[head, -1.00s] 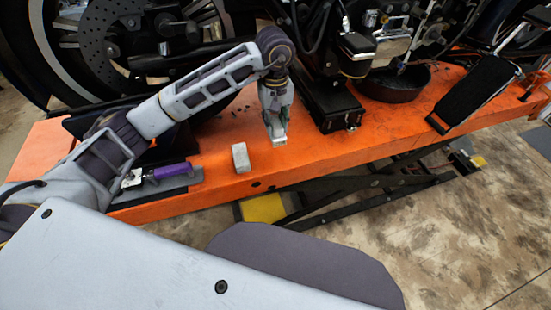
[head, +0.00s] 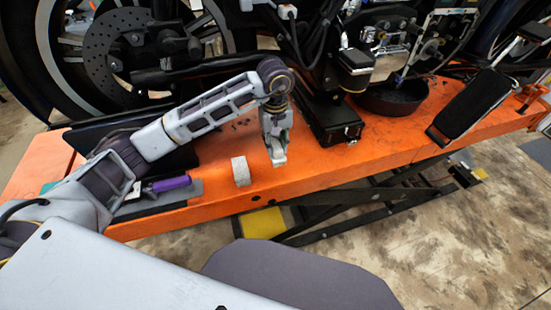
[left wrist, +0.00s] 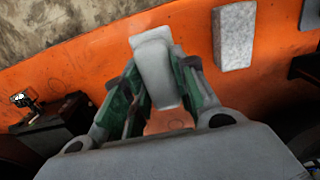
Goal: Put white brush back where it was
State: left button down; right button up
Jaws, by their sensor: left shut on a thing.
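My left gripper (head: 278,156) is low over the front part of the orange platform (head: 310,172), right of a pale grey block. In the left wrist view its fingers (left wrist: 152,92) are closed around a whitish, tapered piece (left wrist: 155,62), which I take to be the white brush. Its wider end points away from the palm; I cannot tell whether it touches the platform. In the head view the piece is mostly hidden by the fingers. My right gripper is not in view.
The speckled pale grey block (head: 241,171) stands nearby and also shows in the left wrist view (left wrist: 235,36). A purple-handled tool (head: 167,184) lies on a dark mat at left. A black box (head: 332,122) and a dark round pan (head: 391,99) stand to the right, by the motorcycle.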

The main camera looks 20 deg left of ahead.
pick_arm(q)
notch_tip(320, 180, down, 3)
jog(key=shift+r, duration=0.2)
jog(key=shift+f, duration=0.35)
notch_tip(320, 180, down, 2)
jog(key=shift+f, duration=0.6)
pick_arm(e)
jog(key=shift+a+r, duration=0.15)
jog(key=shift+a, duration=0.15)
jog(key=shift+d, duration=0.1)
